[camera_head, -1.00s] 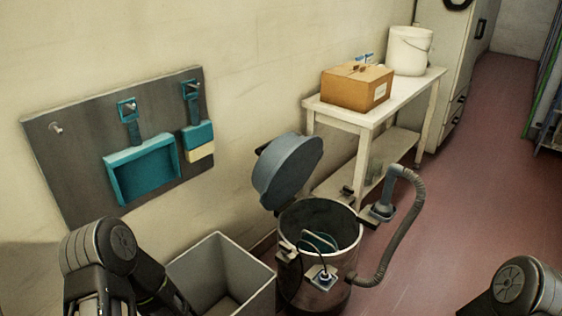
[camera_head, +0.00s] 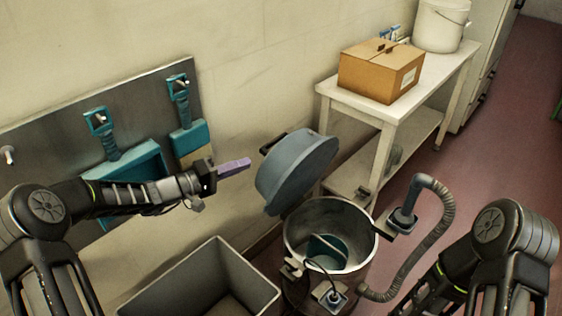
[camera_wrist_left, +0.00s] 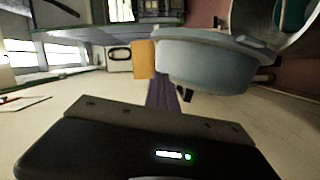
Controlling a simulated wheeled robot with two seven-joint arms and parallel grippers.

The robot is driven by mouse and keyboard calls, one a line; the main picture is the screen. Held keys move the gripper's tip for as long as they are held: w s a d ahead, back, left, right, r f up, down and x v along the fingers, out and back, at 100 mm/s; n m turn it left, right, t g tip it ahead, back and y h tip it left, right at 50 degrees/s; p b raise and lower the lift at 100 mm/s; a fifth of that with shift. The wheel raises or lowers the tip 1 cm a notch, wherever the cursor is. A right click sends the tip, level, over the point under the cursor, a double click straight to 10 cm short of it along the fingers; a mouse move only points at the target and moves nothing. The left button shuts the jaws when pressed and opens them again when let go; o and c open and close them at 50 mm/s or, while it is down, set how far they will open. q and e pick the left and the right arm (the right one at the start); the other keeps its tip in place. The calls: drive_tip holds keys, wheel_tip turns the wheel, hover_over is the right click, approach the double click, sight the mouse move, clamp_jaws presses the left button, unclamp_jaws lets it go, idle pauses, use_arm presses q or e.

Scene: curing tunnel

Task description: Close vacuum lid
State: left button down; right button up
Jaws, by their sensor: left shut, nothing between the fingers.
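The grey-blue vacuum lid (camera_head: 296,172) stands open, tilted up on the wall side of the steel vacuum drum (camera_head: 364,250). The drum's mouth is open, and a teal part (camera_head: 328,247) shows inside it. My left gripper (camera_head: 247,164) has purple fingers, shut and empty. It is left of the lid, between the lid and the wall, apart from it in the head view. In the left wrist view the lid (camera_wrist_left: 205,66) is ahead, beyond the purple fingers (camera_wrist_left: 162,94). My right arm shows at lower right of the head view, but its gripper is out of view.
A grey open bin (camera_head: 262,289) stands left of the drum. A ribbed hose (camera_head: 437,236) loops on its right. A white table (camera_head: 376,110) behind carries a cardboard box (camera_head: 380,70) and white bucket (camera_head: 440,25). A wall panel (camera_head: 40,140) holds teal tools.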

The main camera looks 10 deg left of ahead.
sight(282, 164)
use_arm(q)
drive_tip(key=x, duration=1)
drive_tip(key=shift+p, duration=0.35)
drive_tip(key=s+d, duration=0.2)
drive_tip(key=shift+d+f, duration=0.3)
drive_tip(key=shift+f, duration=0.05)
drive_tip(key=shift+s+d+f, duration=0.15)
drive_tip(key=shift+d, duration=0.15)
drive_tip(key=shift+f, duration=0.1)
